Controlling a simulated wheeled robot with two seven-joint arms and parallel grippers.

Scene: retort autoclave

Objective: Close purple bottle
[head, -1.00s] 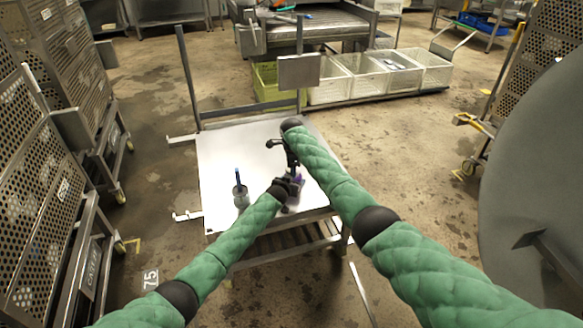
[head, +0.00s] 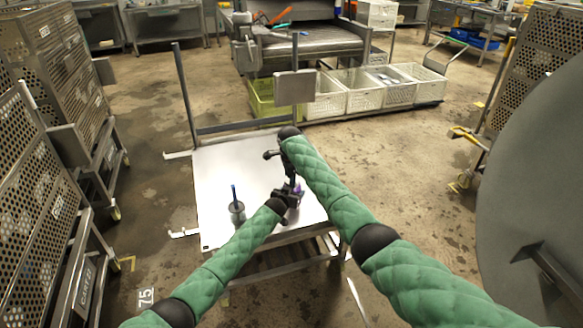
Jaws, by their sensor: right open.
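The purple bottle (head: 298,189) stands near the right side of the metal table (head: 215,165). Only a small purple part of it shows; the grippers hide the rest. My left gripper (head: 287,198) is low at the bottle's left side, and whether its fingers are closed around it is too small to tell. My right gripper (head: 291,176) points down from above, open, just over the bottle. A cap cannot be made out.
The table's left and back parts are clear. A frame with a grey plate (head: 295,88) rises behind it. White crates (head: 362,92) stand farther back.

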